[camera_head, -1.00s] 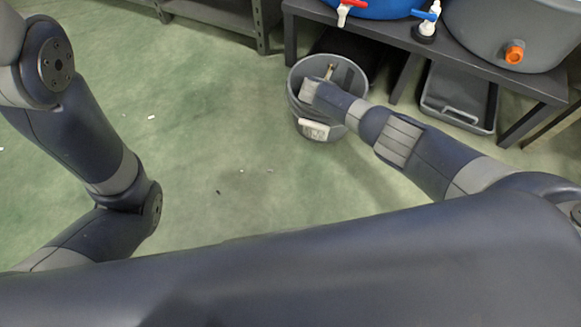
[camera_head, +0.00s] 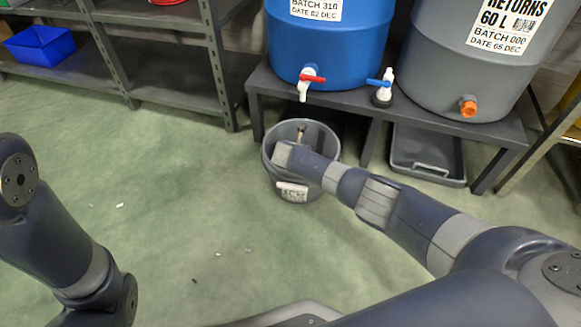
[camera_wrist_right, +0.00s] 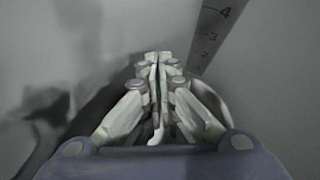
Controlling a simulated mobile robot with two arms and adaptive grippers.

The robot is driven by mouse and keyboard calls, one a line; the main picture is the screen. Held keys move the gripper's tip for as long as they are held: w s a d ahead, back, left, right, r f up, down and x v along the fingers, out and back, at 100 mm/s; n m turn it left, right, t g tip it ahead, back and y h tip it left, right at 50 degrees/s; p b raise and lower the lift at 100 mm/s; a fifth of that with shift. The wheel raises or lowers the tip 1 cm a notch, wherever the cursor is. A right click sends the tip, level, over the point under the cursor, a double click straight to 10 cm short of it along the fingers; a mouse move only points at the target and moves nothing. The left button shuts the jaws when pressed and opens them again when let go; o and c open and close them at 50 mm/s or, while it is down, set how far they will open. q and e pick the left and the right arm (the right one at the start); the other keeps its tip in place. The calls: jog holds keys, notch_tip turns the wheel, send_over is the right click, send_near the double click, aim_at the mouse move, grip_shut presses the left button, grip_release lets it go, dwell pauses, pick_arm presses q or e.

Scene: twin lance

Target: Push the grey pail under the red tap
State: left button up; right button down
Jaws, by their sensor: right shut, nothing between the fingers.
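The grey pail (camera_head: 314,184) stands upright on the green floor at the front edge of the bench, with a white label on its front. The red tap (camera_head: 311,78), with a white spout, is on the blue barrel (camera_head: 335,40), above the pail's far rim in the head view. I cannot tell whether the spout is straight over the opening. My right gripper (camera_head: 300,133) reaches into the pail's mouth. In the right wrist view it (camera_wrist_right: 158,58) is shut and empty, facing the pail's grey inner wall with a number scale. My left gripper is out of view.
A blue-handled tap (camera_head: 380,84) is right of the red one. A grey barrel (camera_head: 440,85) with an orange outlet shares the bench (camera_head: 350,101). A dark tray (camera_head: 400,150) lies beneath. Shelving (camera_head: 170,95) stands at left.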

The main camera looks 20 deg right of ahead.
jog(key=v, duration=1)
jog(key=shift+s+r, duration=0.2)
jog(key=shift+s, duration=0.05)
jog(key=shift+a+r, duration=0.1)
